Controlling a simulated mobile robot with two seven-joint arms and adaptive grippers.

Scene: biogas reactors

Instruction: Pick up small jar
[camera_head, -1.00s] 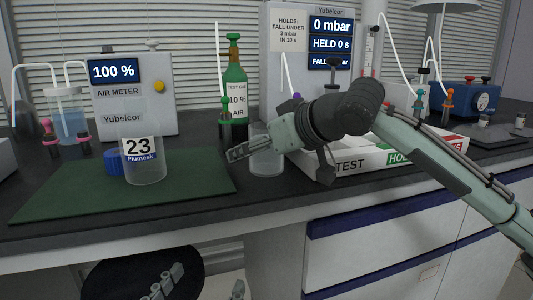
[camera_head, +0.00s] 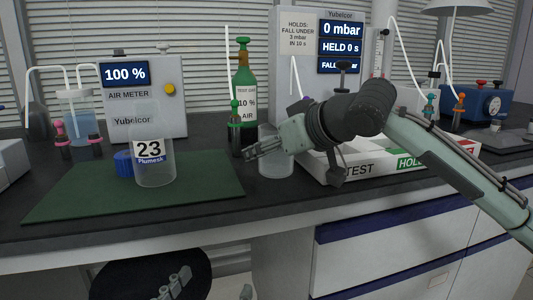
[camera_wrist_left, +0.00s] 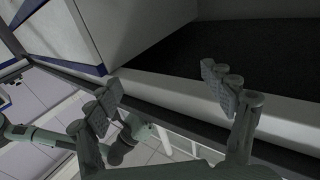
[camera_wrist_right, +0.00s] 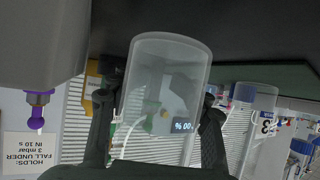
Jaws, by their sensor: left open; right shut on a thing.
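A clear, empty small jar (camera_head: 277,165) stands upright at the bench, between the green mat and the white test tray. My right gripper (camera_head: 264,148) reaches in from the right at its upper part. In the right wrist view the jar (camera_wrist_right: 163,95) sits between the two fingers (camera_wrist_right: 160,120), which are shut on it. I cannot tell whether its base touches the bench. My left gripper (camera_head: 175,281) hangs low in front of the bench, open and empty. Its spread fingers (camera_wrist_left: 166,96) also show in the left wrist view.
A larger clear jar labelled 23 (camera_head: 152,170) stands on the green mat (camera_head: 205,192), with a blue lid (camera_head: 123,163) behind it. A green gas cylinder (camera_head: 245,90) stands behind the small jar. The test tray (camera_head: 350,171) lies close on the right, under my right arm.

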